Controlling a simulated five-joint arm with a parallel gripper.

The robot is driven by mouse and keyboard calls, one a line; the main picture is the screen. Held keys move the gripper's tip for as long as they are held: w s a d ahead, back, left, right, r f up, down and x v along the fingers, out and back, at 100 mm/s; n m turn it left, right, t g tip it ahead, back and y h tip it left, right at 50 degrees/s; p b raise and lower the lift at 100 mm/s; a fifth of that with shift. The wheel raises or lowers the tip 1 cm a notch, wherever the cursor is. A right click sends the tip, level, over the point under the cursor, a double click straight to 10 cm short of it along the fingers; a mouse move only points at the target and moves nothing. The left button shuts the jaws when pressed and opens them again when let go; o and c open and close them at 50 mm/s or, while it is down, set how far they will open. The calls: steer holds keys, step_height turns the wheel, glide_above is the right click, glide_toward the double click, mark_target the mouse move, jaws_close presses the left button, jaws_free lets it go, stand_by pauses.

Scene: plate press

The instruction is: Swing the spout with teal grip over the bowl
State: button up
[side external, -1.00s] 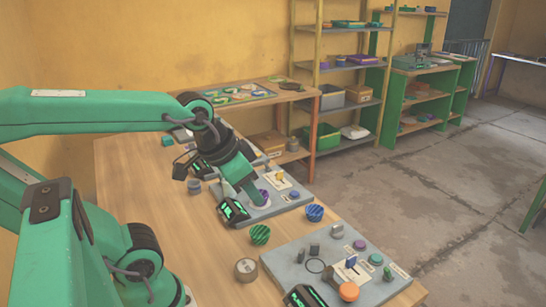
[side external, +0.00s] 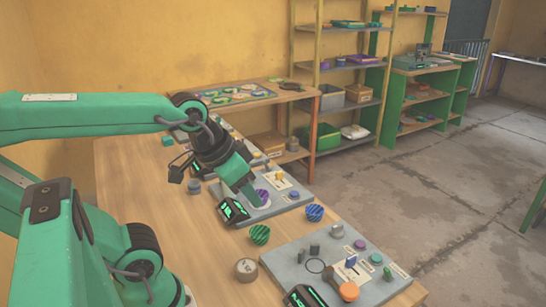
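I cannot clearly pick out the spout with the teal grip or the bowl; both are small or hidden at this scale. My gripper (side external: 254,198) points down over the far grey panel (side external: 285,203), close to a purple round part (side external: 263,194). Its fingertips are too small and overlapped to show whether they are apart, or whether they touch the part. A small teal block (side external: 168,141) lies at the back left of the table. A teal round knob (side external: 376,259) sits on the near grey panel (side external: 290,262).
An orange knob (side external: 349,291) and a blue upright piece (side external: 351,262) stand on the near panel. The wooden table (side external: 135,205) is clear at left.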

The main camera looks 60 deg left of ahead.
steer(key=w+a+r+g+y, duration=0.1)
steer(key=w+a+g, duration=0.1)
steer(key=w+a, duration=0.5)
steer(key=a+f+g, duration=0.1)
steer(key=a+f, duration=0.1)
steer(key=a, duration=0.6)
steer(key=w+a+f+g, duration=0.1)
steer(key=a+f, duration=0.2)
steer(key=a, duration=0.6)
steer(key=w+a+f+g+h, duration=0.1)
steer(key=a+f, duration=0.1)
steer(key=a, duration=0.7)
steer(key=shift+w+a+f+g, duration=0.15)
steer(key=shift+g, duration=0.15)
steer(key=shift+a+f, duration=0.15)
steer(key=shift+a, duration=0.15)
steer(key=shift+f, duration=0.1)
steer(key=shift+f, duration=3.85)
steer(key=shift+d, duration=0.1)
jaws_close()
